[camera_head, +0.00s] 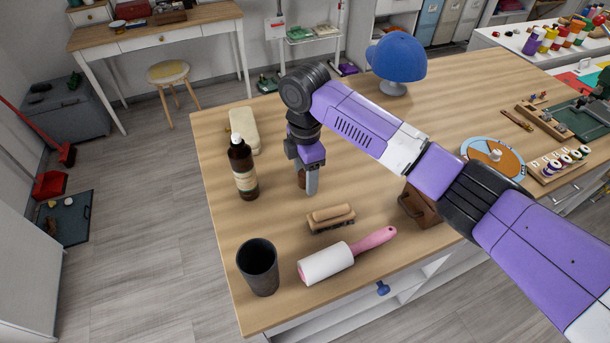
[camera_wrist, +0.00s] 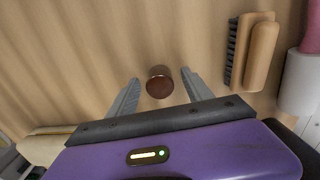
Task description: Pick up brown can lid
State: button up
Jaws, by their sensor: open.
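The brown can lid (camera_wrist: 160,82) is a small, dark reddish-brown round piece on the wooden table. In the wrist view it lies between the tips of my two fingers, with a gap on each side. In the head view a sliver of brown (camera_head: 301,178) shows beside my finger; my gripper hides most of it. My gripper (camera_head: 311,185) points down over the table and is open and empty. Its fingertips also show in the wrist view (camera_wrist: 160,75). I cannot tell how far the tips are above the tabletop.
A brown bottle (camera_head: 242,168) and a cream block (camera_head: 245,130) stand left of my gripper. A wooden brush (camera_head: 331,218), a lint roller (camera_head: 340,258) and a dark cup (camera_head: 258,267) are nearer the front edge. A brown wooden object (camera_head: 418,207) is at right, below my arm.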

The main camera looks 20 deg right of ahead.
grip_shut()
jog(key=shift+r, duration=0.1)
dwell(0.3)
